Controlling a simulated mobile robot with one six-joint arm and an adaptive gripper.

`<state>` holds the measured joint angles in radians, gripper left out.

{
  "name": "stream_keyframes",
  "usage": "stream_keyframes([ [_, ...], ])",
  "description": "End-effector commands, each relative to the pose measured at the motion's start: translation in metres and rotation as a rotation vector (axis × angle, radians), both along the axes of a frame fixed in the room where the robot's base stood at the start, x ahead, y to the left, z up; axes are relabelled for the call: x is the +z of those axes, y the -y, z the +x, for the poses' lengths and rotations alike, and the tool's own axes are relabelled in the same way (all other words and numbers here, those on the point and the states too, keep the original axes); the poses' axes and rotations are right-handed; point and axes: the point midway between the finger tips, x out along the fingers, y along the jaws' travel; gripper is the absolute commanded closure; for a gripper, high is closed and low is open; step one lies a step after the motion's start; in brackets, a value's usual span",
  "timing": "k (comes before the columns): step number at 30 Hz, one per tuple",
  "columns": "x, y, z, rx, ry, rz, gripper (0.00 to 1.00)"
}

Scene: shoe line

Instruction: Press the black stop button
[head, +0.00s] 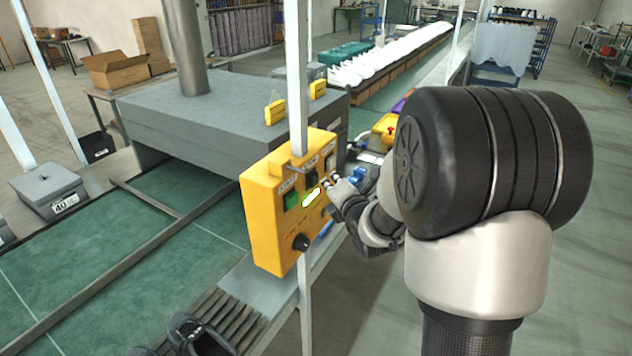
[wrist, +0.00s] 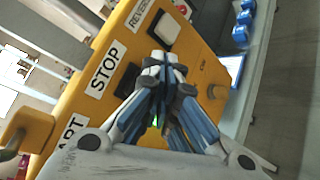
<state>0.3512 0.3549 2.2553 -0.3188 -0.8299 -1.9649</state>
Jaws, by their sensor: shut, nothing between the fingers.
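The yellow control box (head: 262,226) is fixed to a white post. Its black stop button (head: 312,180) is in the upper middle of the panel. In the wrist view the black button (wrist: 128,80) sits beside the STOP label (wrist: 104,69), partly hidden by my fingers. My gripper (head: 328,184) is shut and empty, in front of the panel. In the wrist view its fingertips (wrist: 163,64) appear just right of the black button, between it and the white button (wrist: 161,37). I cannot tell whether they touch the panel.
A green button (head: 291,200) and a dark knob (head: 301,242) are also on the box. A glowing green-white light shows near my fingers. A green conveyor (head: 120,250) runs to the left, with dark sandals (head: 190,338) below.

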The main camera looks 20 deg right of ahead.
Motion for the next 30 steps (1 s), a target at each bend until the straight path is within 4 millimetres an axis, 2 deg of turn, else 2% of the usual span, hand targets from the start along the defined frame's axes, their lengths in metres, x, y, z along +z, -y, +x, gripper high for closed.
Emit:
stream_keyframes([
  [30, -0.0005, -0.0069, 0.0089, 0.0, 0.0, 0.0, 1.0],
])
